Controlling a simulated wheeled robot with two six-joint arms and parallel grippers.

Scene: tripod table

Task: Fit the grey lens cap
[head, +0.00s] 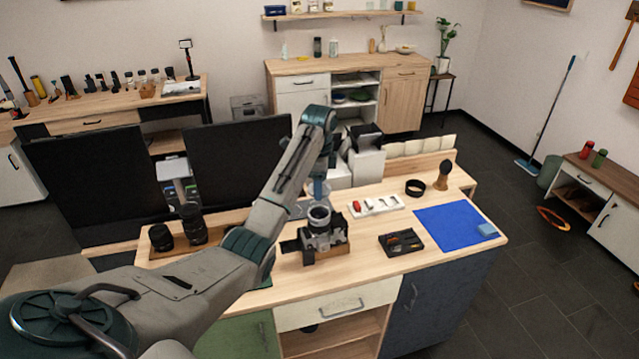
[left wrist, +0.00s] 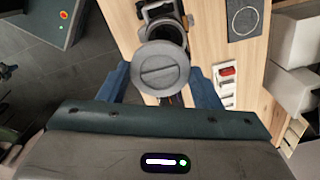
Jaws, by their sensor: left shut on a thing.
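The grey lens cap (left wrist: 163,68) is a round disc with a slot across its face, between the fingers of my left gripper (left wrist: 162,84) in the left wrist view. The gripper is shut on it. The camera (left wrist: 160,20) lies beyond the cap, its lens partly hidden by it. In the head view the camera (head: 322,238) stands on a wooden base with its lens (head: 319,214) facing up. My left gripper (head: 318,188) is above that lens. Whether the cap touches the lens I cannot tell. My right gripper is in neither view.
A dark pad with a circle (left wrist: 243,16) lies beside the camera. A white tray (head: 376,207) with a red item, a black tool tray (head: 401,243), a black ring (head: 415,188) and a blue cloth (head: 450,228) lie to the right. Black lenses (head: 192,225) stand left.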

